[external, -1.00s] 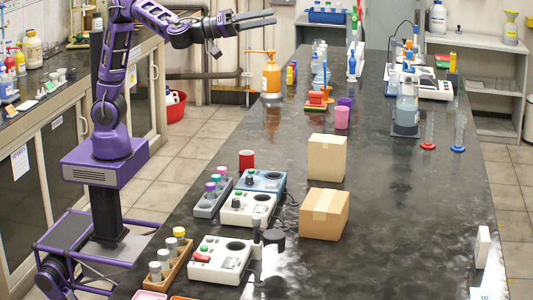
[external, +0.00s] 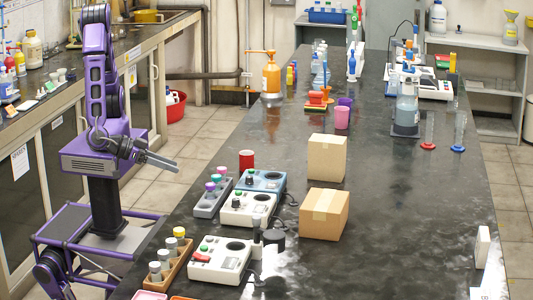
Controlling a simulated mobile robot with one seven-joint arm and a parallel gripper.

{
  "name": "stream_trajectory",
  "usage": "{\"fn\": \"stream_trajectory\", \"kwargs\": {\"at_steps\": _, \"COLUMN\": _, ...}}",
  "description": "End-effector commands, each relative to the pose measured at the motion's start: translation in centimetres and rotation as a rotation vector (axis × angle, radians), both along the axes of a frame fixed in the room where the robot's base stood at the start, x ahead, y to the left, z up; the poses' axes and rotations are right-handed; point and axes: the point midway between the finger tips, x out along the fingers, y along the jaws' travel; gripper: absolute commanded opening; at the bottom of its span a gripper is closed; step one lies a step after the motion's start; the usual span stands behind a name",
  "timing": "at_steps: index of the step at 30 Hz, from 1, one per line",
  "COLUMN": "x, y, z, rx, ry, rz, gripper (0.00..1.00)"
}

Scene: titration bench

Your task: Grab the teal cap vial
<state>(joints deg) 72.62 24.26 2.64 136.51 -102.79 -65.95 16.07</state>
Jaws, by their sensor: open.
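The teal cap vial (external: 216,179) stands upright in a grey rack (external: 206,212) at the left side of the dark bench. It is in the middle of a row, between a purple cap vial (external: 210,188) in front and a pink cap vial (external: 222,171) behind. Only its cap and upper part show clearly. My gripper (external: 176,166) is open and empty. It is to the left of the rack in the picture, apart from the vial, with its fingers pointing right towards the bench edge.
Hotplate-like devices (external: 249,209) stand right beside the rack. A brown rack (external: 178,267) with several vials is nearer the camera. A red cup (external: 246,159) stands behind the grey rack. Two cardboard boxes (external: 326,157) are farther right. The aisle at the left is free floor.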

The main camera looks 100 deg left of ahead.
Motion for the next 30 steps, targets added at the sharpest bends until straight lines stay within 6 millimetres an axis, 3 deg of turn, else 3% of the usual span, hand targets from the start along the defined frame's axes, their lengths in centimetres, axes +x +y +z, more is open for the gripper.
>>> {"fn": "stream_trajectory", "kwargs": {"at_steps": 4, "x": -2.3, "y": 2.3, "z": -0.3, "rx": 0.075, "ry": -0.010, "rz": 0.017, "gripper": 0.52}}
{"fn": "stream_trajectory", "kwargs": {"at_steps": 9, "x": -2.6, "y": 3.5, "z": -0.6, "rx": 0.101, "ry": -0.018, "rz": 0.029, "gripper": 0.52}}
{"fn": "stream_trajectory", "kwargs": {"at_steps": 24, "x": 5.4, "y": 7.6, "z": -4.4, "rx": 0.102, "ry": -0.016, "rz": 0.030, "gripper": 0.52}}
{"fn": "stream_trajectory", "kwargs": {"at_steps": 30, "x": 7.0, "y": 8.3, "z": -5.1, "rx": 0.099, "ry": -0.017, "rz": 0.028, "gripper": 0.52}}
